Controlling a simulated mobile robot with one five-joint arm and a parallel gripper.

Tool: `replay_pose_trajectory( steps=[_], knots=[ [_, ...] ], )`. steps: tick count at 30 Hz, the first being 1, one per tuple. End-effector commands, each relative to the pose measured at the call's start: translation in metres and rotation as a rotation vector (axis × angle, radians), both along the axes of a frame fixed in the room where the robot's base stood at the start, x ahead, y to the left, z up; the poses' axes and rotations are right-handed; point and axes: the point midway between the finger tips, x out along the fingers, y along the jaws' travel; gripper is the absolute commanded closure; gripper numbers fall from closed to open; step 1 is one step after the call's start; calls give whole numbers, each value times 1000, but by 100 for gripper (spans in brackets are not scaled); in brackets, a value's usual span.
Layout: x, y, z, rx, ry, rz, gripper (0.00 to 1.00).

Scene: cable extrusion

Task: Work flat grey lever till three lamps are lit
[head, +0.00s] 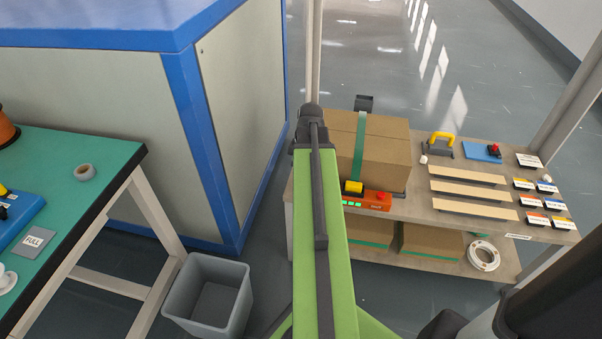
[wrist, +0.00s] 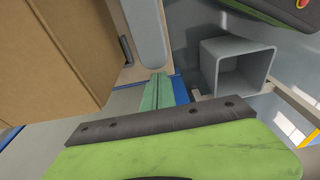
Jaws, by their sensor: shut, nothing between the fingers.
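A flat, light grey bar with a rounded end (wrist: 147,35), which looks like the lever, shows in the wrist view beside the cardboard box. In the wrist view my gripper (wrist: 157,80) is shut and empty, its teal fingers side by side. The tips appear close to the bar's rounded end; I cannot tell whether they touch. In the head view my arm covers that spot and I cannot make out the fingers. A red-orange unit (head: 376,201) in front of the box shows small green lights at its left; I cannot tell how many are lit.
The strapped cardboard box (head: 385,150) stands on a bench (head: 420,213) holding wooden strips, labels and small tools. A grey bin (head: 210,292) stands on the floor at left. A green-topped table (head: 115,160) and blue-framed cabinet (head: 225,100) stand further left.

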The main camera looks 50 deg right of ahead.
Motion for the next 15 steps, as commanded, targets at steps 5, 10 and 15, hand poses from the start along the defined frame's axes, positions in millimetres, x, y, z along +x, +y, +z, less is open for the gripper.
replay_pose_trajectory(
  steps=[5, 10, 15],
  knots=[
    [2, 0, 54, 1, -1, -3, 100],
    [4, 1, 85, 1, -1, -3, 100],
    [5, 3, 94, 1, -1, -2, 100]
  ],
)
